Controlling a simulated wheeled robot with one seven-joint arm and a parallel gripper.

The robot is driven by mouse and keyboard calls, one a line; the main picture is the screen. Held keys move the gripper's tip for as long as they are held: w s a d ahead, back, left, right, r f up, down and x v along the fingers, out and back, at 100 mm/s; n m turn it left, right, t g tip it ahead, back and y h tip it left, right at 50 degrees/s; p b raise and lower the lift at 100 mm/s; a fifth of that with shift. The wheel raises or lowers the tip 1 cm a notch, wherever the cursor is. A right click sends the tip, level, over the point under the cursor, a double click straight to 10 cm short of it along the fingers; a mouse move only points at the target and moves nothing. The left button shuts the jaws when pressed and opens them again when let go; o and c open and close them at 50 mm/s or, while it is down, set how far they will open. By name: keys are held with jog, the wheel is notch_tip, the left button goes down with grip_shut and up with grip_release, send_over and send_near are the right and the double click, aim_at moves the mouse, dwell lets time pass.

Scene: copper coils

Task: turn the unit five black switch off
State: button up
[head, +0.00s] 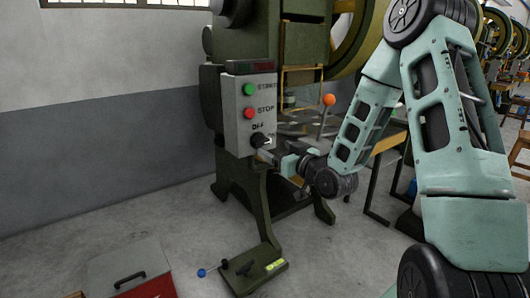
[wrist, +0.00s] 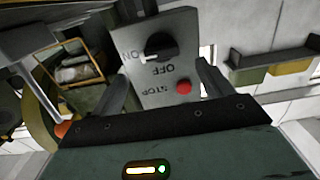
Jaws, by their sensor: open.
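The black switch (head: 258,140) is a round knob low on a grey control box (head: 237,122), beside the word OFF. In the wrist view the black switch (wrist: 160,46) appears upside down, with its pale pointer mark on the side of the word ON. My gripper (head: 274,150) is just in front of the box at switch height. In the wrist view my gripper (wrist: 163,72) is open, its fingers spread on either side of the switch and box. Nothing is between the fingertips, and the switch looks a little beyond them. Contact cannot be told.
A green button (head: 249,89) marked START and a red button (head: 250,113) marked STOP sit above the switch. The box is on a green machine (head: 262,205). An orange-knobbed lever (head: 328,101) stands near my arm. A red and grey case (head: 131,275) lies on the floor.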

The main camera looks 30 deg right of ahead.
aim_at(264, 142)
jog(key=w, duration=0.6)
jog(key=shift+w+a, duration=0.15)
jog(key=shift+w, duration=0.25)
jog(key=c, duration=1)
